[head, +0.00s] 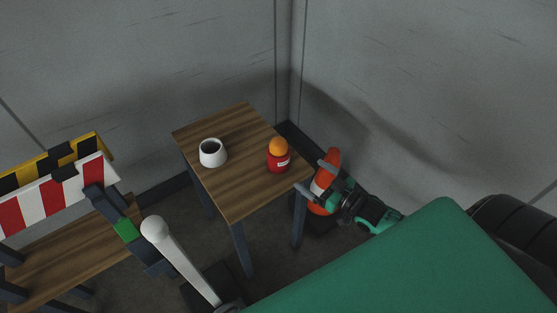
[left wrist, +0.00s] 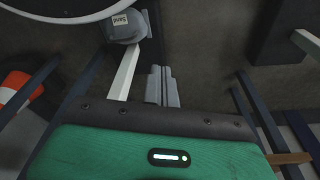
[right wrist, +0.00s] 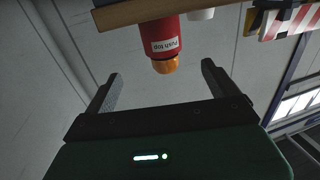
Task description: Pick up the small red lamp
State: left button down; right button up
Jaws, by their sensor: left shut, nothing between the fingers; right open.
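The small red lamp (head: 278,161) has a red body, a white label and an orange dome. It stands upright near the right corner of the small wooden table. My right gripper (head: 313,178) is open just right of the lamp, apart from it. My left gripper (left wrist: 163,85) is shut and empty over the dark floor in the left wrist view. I cannot make it out in the head view.
A white cup (head: 212,153) stands on the wooden table (head: 235,195), left of the lamp. An orange and white cone (head: 325,183) is behind my right gripper. A white post (head: 180,258) and striped barriers (head: 52,195) stand left. Grey walls close the corner behind the table.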

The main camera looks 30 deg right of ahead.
aim_at(288, 159)
jog(key=x, duration=0.9)
jog(key=shift+w+a+r, duration=0.2)
jog(key=shift+a+r, duration=0.1)
jog(key=shift+r, duration=0.1)
jog(key=x, duration=0.4)
jog(key=shift+w+a+r, duration=0.1)
pick_arm(q)
jog(key=shift+r, duration=0.1)
pick_arm(e)
jog(key=shift+c, duration=0.4)
pick_arm(q)
jog(key=shift+w+r, duration=0.1)
pick_arm(e)
jog(key=c, duration=1.2)
jog(key=shift+r, duration=0.2)
